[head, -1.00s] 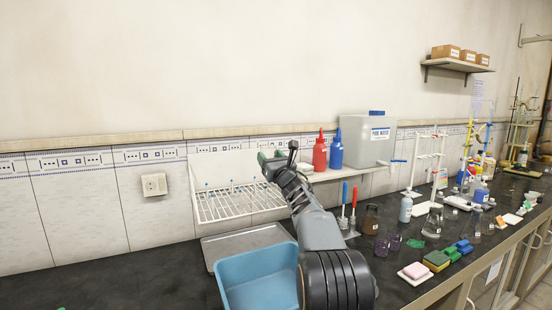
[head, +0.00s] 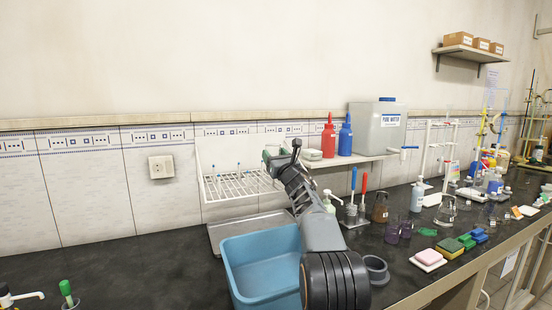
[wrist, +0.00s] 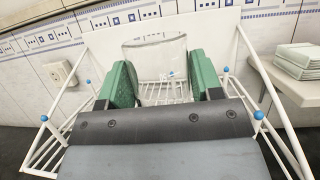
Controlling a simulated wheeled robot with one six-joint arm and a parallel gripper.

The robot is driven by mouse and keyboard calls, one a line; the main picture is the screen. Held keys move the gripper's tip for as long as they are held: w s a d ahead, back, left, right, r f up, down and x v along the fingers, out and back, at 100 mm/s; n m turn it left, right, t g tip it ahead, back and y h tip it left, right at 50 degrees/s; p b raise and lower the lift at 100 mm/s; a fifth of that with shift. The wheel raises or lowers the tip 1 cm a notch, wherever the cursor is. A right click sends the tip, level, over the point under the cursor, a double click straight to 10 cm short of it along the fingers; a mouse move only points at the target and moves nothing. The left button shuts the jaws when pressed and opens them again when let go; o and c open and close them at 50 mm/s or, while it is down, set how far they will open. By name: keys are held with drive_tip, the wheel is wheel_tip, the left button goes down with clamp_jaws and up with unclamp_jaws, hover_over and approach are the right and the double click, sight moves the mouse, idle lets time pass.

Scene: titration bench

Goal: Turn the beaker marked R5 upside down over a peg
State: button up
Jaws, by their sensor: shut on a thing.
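My gripper (head: 274,160) is raised in front of the white wire drying rack (head: 205,192), above and behind the blue basin. In the wrist view, its green-padded fingers (wrist: 162,80) are shut on a clear glass beaker (wrist: 155,55), one pad at each side. No R5 mark is readable, and I cannot tell for sure which way up the beaker is. The rack shows through and below the glass. Blue-tipped pegs (wrist: 258,115) stand at the rack's sides in the wrist view. The beaker is hard to make out in the head view.
The blue basin (head: 240,290) stands on the counter below my arm. A wall shelf right of the rack holds red (head: 328,138) and blue bottles and a pure water tank (head: 376,130). Glassware, sponges and stands crowd the right counter. The left counter is mostly clear.

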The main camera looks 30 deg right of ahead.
drive_tip(key=shift+f+b, duration=1.95)
drive_tip(key=shift+f, duration=0.15)
drive_tip(key=o, duration=1.1)
